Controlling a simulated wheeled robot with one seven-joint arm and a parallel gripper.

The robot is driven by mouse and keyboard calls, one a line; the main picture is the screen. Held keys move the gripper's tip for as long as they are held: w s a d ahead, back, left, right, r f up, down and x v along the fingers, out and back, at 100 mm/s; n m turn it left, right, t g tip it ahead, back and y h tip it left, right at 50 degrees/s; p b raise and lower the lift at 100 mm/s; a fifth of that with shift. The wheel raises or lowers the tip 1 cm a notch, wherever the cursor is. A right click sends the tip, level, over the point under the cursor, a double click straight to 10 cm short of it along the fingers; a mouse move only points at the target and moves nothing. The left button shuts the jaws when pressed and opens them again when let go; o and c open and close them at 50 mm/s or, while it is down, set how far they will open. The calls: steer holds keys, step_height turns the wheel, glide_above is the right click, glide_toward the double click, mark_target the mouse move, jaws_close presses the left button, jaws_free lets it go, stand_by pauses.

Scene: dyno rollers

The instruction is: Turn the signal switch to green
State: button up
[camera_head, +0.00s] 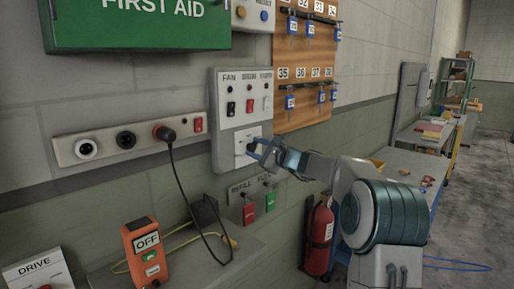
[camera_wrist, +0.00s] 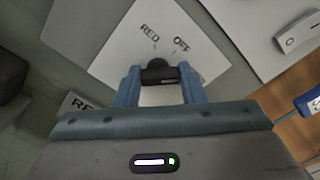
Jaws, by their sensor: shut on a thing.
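The signal switch is a black knob (camera_wrist: 158,66) on a white plate (camera_wrist: 110,62) marked RED and OFF in the wrist view. The same plate (camera_head: 241,158) shows low on the grey wall panel in the head view. My gripper (camera_wrist: 160,82) has its two blue fingers on either side of the knob, shut on it. My gripper also shows at the panel in the head view (camera_head: 262,148). A green label is not visible; the lower part of the plate is hidden by my gripper. I cannot tell the knob's exact setting.
Rocker switches (camera_head: 249,106) sit above on the panel (camera_head: 221,85). Below are a red and a green tag (camera_head: 270,202). A socket strip (camera_head: 100,146) with a plugged cable is left; a key board (camera_head: 303,117) and red extinguisher (camera_head: 319,238) are right.

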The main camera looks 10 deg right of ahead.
steer(key=shift+m, duration=0.6)
steer(key=o, duration=1)
steer(key=shift+d, duration=0.1)
steer(key=b+v, duration=0.2)
steer(key=v, duration=1.1)
steer(key=shift+s+d, duration=0.25)
steer(key=shift+s, duration=0.1)
